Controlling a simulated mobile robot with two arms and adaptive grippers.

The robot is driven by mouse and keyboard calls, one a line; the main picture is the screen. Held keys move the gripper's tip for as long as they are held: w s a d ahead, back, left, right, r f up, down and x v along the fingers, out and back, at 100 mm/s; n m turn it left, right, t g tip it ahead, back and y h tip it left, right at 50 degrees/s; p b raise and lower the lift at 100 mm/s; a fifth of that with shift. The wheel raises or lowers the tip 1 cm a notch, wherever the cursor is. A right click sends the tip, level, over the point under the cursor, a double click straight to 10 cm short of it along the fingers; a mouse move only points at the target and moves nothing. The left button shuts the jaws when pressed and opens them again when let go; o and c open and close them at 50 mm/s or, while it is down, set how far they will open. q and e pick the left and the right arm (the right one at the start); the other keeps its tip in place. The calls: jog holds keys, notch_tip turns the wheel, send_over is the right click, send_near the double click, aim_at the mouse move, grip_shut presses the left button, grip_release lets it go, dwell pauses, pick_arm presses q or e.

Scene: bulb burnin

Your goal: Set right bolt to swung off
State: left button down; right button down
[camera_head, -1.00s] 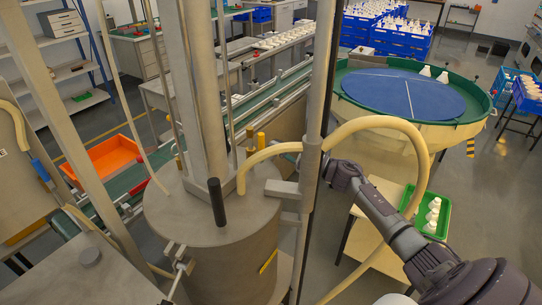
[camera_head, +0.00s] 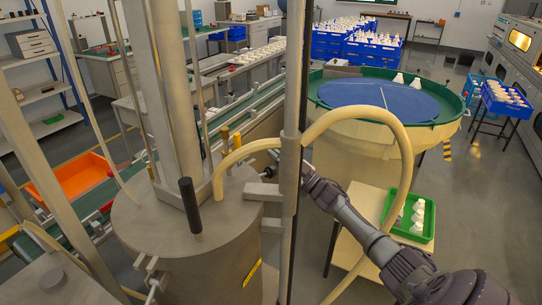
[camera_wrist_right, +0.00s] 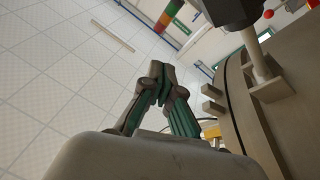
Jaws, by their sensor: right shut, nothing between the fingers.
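A grey round vessel (camera_head: 185,235) with a flat lid stands at centre left in the head view, with a black upright handle (camera_head: 190,207) on top. Bolt hardware shows at its front left (camera_head: 150,272). In the right wrist view, a bolt with a pale shank (camera_wrist_right: 257,60) and a dark head sits in a lug at the vessel's rim. My right gripper (camera_wrist_right: 160,76) is shut and empty, left of that bolt and apart from it in the picture. In the head view my right wrist (camera_head: 318,187) is right of the vessel; its fingertips are hidden behind the post. My left gripper is out of view.
A vertical post (camera_head: 290,180) and a curved cream hose (camera_head: 400,140) stand close around my right arm. A green tray (camera_head: 425,232) with white bulbs is at right, a round blue turntable (camera_head: 385,100) behind. An orange bin (camera_head: 75,178) is at left.

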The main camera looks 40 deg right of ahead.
aim_at(262, 175)
notch_tip(262, 175, down, 6)
jog(key=d+m+h+b, duration=0.1)
jog(key=m+h, duration=0.4)
jog(key=m, duration=0.5)
jog(key=shift+d+t, duration=0.2)
jog(key=shift+t, duration=0.2)
jog(key=shift+f, duration=0.25)
